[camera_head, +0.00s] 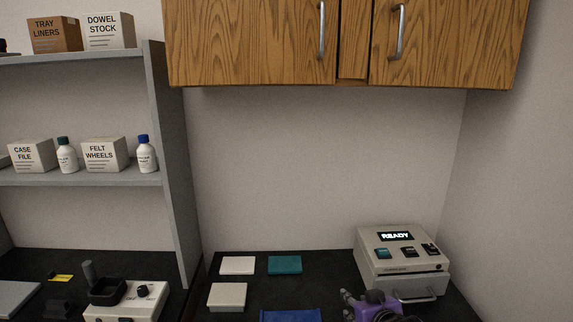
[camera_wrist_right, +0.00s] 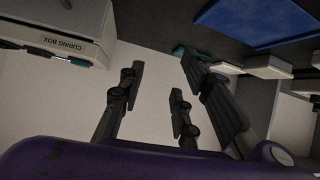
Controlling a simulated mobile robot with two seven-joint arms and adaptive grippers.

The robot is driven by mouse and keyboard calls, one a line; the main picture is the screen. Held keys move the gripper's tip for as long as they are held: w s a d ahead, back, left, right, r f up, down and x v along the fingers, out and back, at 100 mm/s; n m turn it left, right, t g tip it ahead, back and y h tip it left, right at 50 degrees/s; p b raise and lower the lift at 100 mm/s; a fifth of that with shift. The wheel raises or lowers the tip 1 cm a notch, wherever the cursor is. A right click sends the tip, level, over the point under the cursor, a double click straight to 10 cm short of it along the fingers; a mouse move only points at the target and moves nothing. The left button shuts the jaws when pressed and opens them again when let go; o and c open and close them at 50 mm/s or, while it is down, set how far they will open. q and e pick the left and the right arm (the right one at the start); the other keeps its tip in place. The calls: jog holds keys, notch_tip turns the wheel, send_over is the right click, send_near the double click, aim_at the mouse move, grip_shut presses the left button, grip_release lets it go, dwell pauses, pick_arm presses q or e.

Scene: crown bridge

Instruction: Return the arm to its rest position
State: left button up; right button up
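My right gripper (camera_head: 350,303), purple with dark fingers, shows at the bottom edge of the head view, in front of the READY box and right of the blue mat. In the right wrist view its fingers (camera_wrist_right: 164,74) stand apart with nothing visible between them. The off-white box (camera_head: 400,262) with a lit READY display stands at the right of the counter. It shows upside down in the wrist view, labelled CURING BOX (camera_wrist_right: 62,42). My left gripper is in neither view.
A blue mat (camera_head: 290,316), a teal block (camera_head: 285,265) and pale blocks (camera_head: 237,265) (camera_head: 227,296) lie on the dark counter. A white device (camera_head: 128,303) stands at left. Grey shelves (camera_head: 172,150) rise at left; wooden cabinets (camera_head: 250,45) hang above.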

jog(key=s+f+g, duration=0.1)
jog(key=s+f, duration=1.4)
jog(key=s, duration=0.1)
jog(key=s+f+m, duration=0.1)
jog(key=s+f, duration=0.3)
jog(key=s, duration=0.5)
jog(key=s+f+g+h, duration=0.1)
jog(key=s+f, duration=0.3)
jog(key=s, duration=0.6)
jog(key=shift+s+d+m, duration=0.25)
jog(key=shift+d+m, duration=0.1)
jog(key=shift+m, duration=0.05)
jog(key=shift+f, duration=0.1)
